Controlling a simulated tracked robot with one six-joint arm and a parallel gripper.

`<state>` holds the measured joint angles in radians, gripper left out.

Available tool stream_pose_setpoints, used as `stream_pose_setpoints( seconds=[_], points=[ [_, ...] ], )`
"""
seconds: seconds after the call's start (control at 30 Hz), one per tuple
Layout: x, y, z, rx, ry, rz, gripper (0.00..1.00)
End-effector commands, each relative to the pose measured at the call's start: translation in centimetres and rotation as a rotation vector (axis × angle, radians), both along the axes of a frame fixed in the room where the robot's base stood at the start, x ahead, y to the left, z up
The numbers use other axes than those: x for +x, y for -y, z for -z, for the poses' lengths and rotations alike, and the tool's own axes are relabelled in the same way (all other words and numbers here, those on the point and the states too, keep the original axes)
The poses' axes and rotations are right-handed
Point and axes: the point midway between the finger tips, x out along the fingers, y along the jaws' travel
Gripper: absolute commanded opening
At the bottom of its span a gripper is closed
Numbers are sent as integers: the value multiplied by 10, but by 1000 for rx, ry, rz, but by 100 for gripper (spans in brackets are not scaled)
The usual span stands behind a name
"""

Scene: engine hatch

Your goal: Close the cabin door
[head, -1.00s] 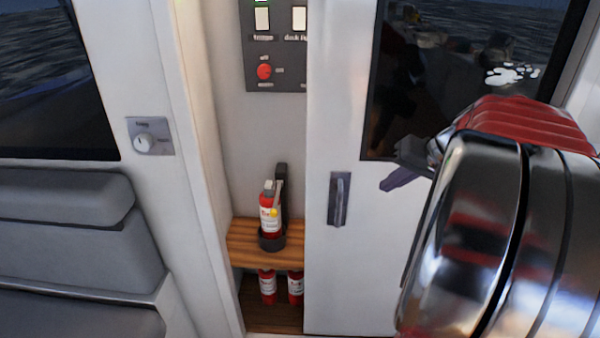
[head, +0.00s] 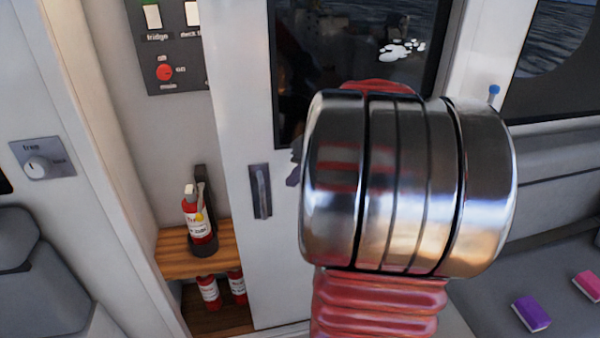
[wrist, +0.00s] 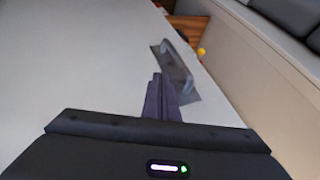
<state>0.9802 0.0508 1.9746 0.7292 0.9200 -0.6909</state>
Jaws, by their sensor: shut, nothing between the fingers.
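The white cabin door (head: 236,150) has a dark window and a grey upright pull handle (head: 261,191) near its left edge. To the left of that edge, a recess with a shelf lies uncovered. In the wrist view the handle (wrist: 177,72) lies on the door (wrist: 75,60), just beyond and right of my fingertips. My gripper (wrist: 158,82) is shut and empty, pointing toward the handle. It looks close but apart; I cannot tell the exact gap. In the head view my arm hides most of the gripper; only a dark fingertip (head: 292,180) shows right of the handle.
A fire extinguisher (head: 198,220) stands on a wooden shelf (head: 190,263) in the recess, with smaller ones below. A switch panel (head: 165,50) is above, and a knob plate (head: 42,158) is at left. A purple block (head: 531,314) and a pink block (head: 588,284) lie on the right seat.

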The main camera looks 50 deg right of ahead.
Motion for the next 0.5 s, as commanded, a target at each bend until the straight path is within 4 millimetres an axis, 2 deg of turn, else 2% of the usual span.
stream_pose_setpoints(
  seconds=[0.2, 0.5],
  points=[
    [21, -3, 29, 3, -2, -2, 0],
    [45, -27, 27, -1, -1, -2, 0]
  ],
)
